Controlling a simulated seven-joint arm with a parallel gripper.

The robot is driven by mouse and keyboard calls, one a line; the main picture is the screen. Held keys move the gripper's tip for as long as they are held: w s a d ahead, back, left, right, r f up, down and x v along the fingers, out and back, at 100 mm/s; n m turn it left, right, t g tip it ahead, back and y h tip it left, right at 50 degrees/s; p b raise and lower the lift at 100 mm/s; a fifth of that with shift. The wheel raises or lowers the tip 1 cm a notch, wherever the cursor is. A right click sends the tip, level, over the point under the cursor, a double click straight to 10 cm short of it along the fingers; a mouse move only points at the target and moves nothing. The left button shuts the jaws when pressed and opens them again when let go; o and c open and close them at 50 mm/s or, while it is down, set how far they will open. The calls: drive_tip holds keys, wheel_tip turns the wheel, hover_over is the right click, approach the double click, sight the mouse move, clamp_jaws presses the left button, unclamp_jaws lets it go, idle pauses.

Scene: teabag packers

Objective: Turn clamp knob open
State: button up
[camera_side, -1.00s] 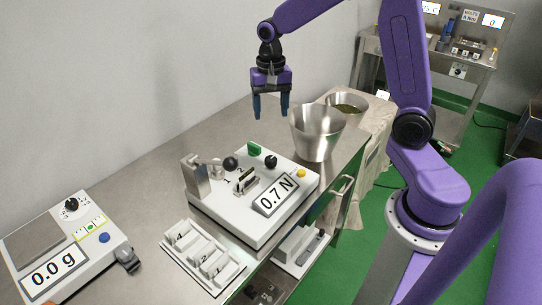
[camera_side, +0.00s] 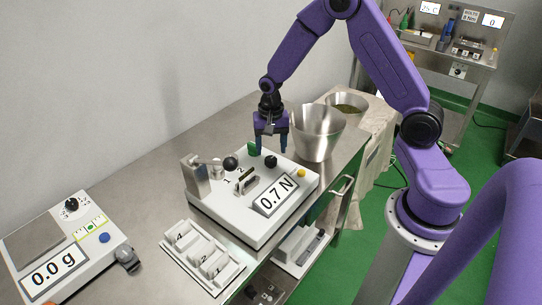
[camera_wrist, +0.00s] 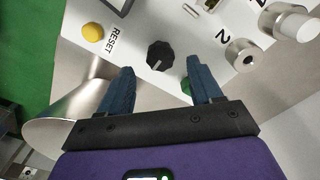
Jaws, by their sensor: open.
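A black knob (camera_side: 271,161) stands on the top of the white force tester (camera_side: 215,211), which reads 0.7 N. In the wrist view the knob (camera_wrist: 160,56) is a ribbed black dial with a pointer, just beyond and roughly between my fingertips. My gripper (camera_side: 271,150) is open and empty, pointing down above the knob. Its blue fingers (camera_wrist: 160,72) show either side of the knob's line, apart from it as far as I can tell. A green part (camera_wrist: 186,86) is partly hidden behind the right finger.
A metal hopper (camera_side: 317,134) stands right of my gripper. A yellow reset button (camera_wrist: 93,32) is left of the knob in the wrist view. A black ball on a lever (camera_side: 230,163) sits to the knob's left. A numbered tray (camera_side: 203,258) and a scale (camera_side: 62,245) lie in front.

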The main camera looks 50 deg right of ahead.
sight(271, 159)
drive_tip(key=shift+f, duration=2.05)
drive_tip(key=c, duration=1)
